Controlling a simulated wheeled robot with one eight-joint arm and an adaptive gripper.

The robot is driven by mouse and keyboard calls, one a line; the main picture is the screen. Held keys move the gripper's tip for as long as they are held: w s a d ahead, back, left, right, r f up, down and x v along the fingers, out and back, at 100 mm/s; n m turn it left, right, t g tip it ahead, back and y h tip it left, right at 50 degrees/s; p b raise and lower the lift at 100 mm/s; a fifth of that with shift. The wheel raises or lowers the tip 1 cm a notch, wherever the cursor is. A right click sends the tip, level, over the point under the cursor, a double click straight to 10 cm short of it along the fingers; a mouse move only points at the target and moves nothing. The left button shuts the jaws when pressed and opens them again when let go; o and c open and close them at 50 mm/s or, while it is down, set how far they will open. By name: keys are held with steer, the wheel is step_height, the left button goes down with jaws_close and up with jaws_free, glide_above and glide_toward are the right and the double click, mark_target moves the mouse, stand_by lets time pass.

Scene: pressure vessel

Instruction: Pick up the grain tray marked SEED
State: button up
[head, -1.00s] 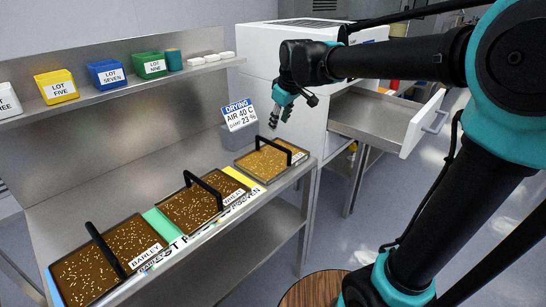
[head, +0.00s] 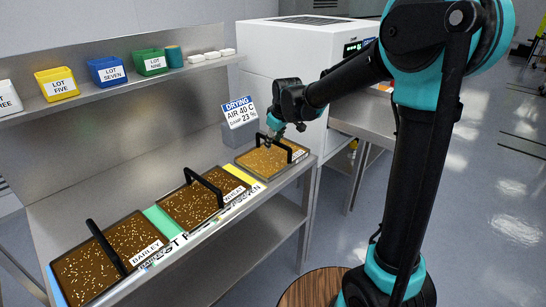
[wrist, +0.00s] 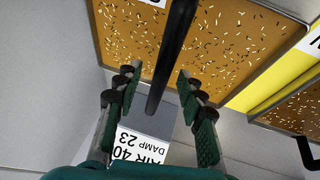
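The rightmost grain tray (head: 250,167) stands at the far end of the bench, filled with lighter golden-brown grain and fitted with a black bar handle (head: 281,148). Its label is partly covered and I cannot read it. The other two trays are marked WHEAT (head: 190,207) and BARLEY (head: 112,275). My gripper (head: 272,138) is just above the rightmost tray, at its handle. In the wrist view, my gripper (wrist: 158,84) is open, with one finger on each side of the handle (wrist: 172,45). The fingers appear apart from the bar.
A shelf (head: 110,92) above the bench holds coloured lot bins. A drying sign (head: 239,113) stands behind the rightmost tray, close to my gripper. A white cabinet (head: 290,60) stands to the right. The lower shelf (head: 240,240) is empty.

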steer(key=shift+x, duration=0.8)
steer(key=shift+r, duration=0.1)
jaws_close()
